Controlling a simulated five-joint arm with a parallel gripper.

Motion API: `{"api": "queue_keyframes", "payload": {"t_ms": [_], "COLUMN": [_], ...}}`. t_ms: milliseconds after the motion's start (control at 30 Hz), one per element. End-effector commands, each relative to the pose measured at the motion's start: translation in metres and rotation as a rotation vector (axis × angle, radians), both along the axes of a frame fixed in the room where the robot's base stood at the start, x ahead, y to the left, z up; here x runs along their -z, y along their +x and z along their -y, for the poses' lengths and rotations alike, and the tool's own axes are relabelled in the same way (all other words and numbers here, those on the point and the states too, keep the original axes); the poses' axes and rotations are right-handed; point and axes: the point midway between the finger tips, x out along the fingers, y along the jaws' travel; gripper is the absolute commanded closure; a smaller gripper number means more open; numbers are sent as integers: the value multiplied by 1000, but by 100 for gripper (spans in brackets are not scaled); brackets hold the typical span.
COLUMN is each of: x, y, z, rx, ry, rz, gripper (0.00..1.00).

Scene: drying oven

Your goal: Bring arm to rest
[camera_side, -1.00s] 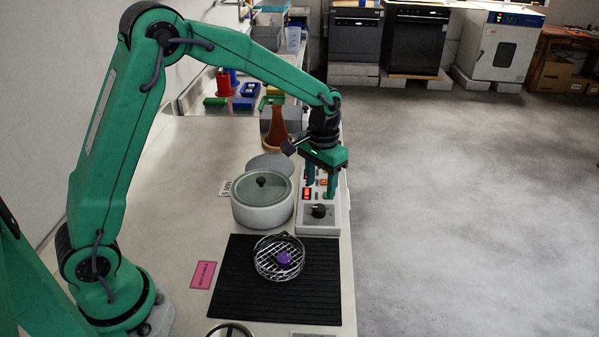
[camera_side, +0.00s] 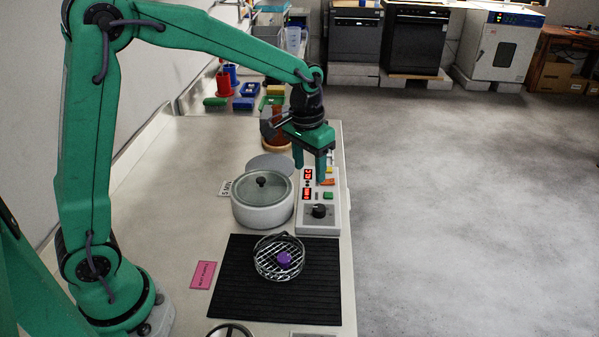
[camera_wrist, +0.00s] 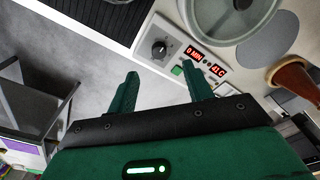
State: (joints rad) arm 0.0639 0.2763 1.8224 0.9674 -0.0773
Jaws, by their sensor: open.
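My gripper (camera_side: 310,168) is open and empty, fingers pointing down, above the far end of the control panel (camera_side: 318,219) in the side view. In the wrist view my gripper's two fingers (camera_wrist: 163,88) are spread apart with nothing between them. The control panel (camera_wrist: 172,60) has a black knob, a green button and red lit displays. The round drying oven (camera_side: 263,216) with its glass lid on stands left of the panel; it also shows in the wrist view (camera_wrist: 200,28). A wire basket (camera_side: 268,265) with a purple object (camera_side: 284,259) in it sits on the black mat (camera_side: 235,290).
A pink label (camera_side: 203,275) lies left of the mat. A grey disc (camera_side: 270,163) lies behind the oven, and a brown flask (camera_side: 272,138) stands farther back. Coloured bins (camera_side: 243,103) are at the far end. The floor right of the bench is clear.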

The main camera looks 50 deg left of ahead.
Motion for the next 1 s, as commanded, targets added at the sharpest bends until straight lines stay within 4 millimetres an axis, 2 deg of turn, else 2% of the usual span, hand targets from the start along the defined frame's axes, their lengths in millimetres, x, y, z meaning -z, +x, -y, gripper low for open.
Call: {"api": "queue_keyframes", "payload": {"t_ms": [33, 200, 500, 700, 1000], "x": [-11, -36, -70, -85, -94], "y": [-8, -34, -83, -117, -167], "z": [-2, -7, -14, -19, -24], "rx": [0, 1, 5, 6, 8], "ry": [-1, -3, -3, -3, 1], "rz": [19, 70, 162, 222, 312], "gripper": [49, 49, 49, 49, 49]}}
